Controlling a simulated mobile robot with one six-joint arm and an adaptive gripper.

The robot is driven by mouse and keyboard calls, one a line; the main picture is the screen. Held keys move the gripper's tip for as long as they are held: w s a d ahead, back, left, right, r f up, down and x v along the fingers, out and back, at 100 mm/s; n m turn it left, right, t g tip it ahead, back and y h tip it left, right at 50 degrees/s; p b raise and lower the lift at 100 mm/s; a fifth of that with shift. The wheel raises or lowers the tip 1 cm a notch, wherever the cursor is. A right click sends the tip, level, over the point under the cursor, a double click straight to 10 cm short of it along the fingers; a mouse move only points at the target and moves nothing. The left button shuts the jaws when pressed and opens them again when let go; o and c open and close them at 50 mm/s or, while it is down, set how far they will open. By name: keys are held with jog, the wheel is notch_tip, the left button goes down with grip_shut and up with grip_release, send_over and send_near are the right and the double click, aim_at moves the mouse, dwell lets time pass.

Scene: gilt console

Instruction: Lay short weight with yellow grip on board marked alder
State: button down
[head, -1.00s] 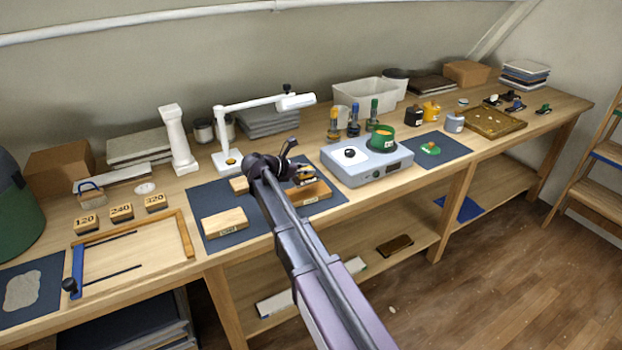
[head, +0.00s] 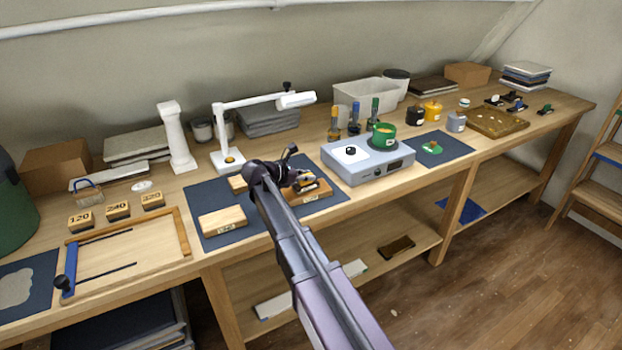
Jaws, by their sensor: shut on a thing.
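My gripper (head: 304,181) is over the dark blue mat, at the brown board (head: 318,191) on its right side. It is shut on a small weight with a yellow grip (head: 309,180), mostly hidden by the fingers. I cannot tell whether the weight touches the board. A pale board (head: 222,221) lies at the mat's front left, with a small label too blurred to read. Another board (head: 237,184) lies behind it, partly hidden by my arm. The brown board's label is not readable.
The blue mat (head: 210,193) lies between the wooden frame (head: 186,232) and the grey scale box (head: 366,168). A white lamp stand (head: 228,158) rises behind it.

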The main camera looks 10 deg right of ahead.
jog(key=shift+f, duration=0.1)
jog(key=c, duration=0.5)
grip_release()
jog(key=shift+c, duration=0.2)
jog(key=shift+r, duration=0.25)
jog(key=p+v, duration=0.4)
jog(key=v, duration=0.8)
jog(key=shift+p, duration=0.3)
jog(key=shift+f, duration=0.1)
jog(key=shift+d, duration=0.1)
